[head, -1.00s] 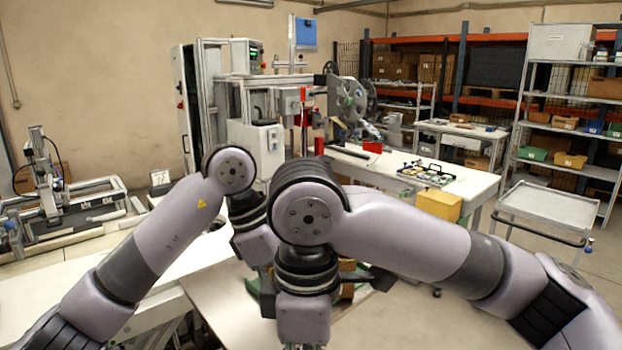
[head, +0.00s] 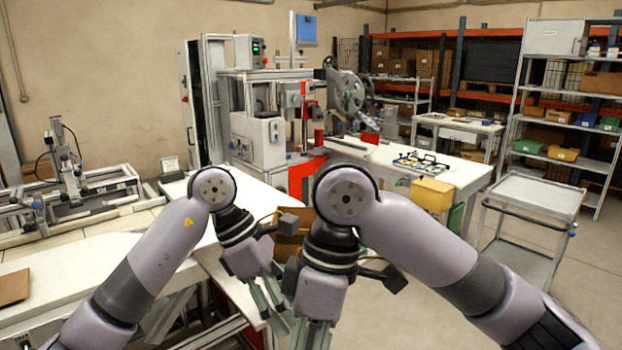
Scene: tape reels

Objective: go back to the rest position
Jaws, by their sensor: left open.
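My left arm comes in from the left, and my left gripper (head: 270,308) hangs in the lower middle with its fingers pointing down, open, with nothing seen between them. My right arm comes in from the right, and my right gripper (head: 311,338) hangs close beside it, its fingers pointing down to the bottom edge of the picture. The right fingertips are cut off or too small to judge. The two grippers are close together but look apart. No tape reel is seen in either gripper.
A white table (head: 235,215) lies behind and left of my grippers. Behind it stands a machine with a reel (head: 348,95). A white workbench (head: 465,178) carries a tray of parts. A yellow box (head: 431,194) is at its front. A grey cart (head: 540,193) stands right; floor around it is clear.

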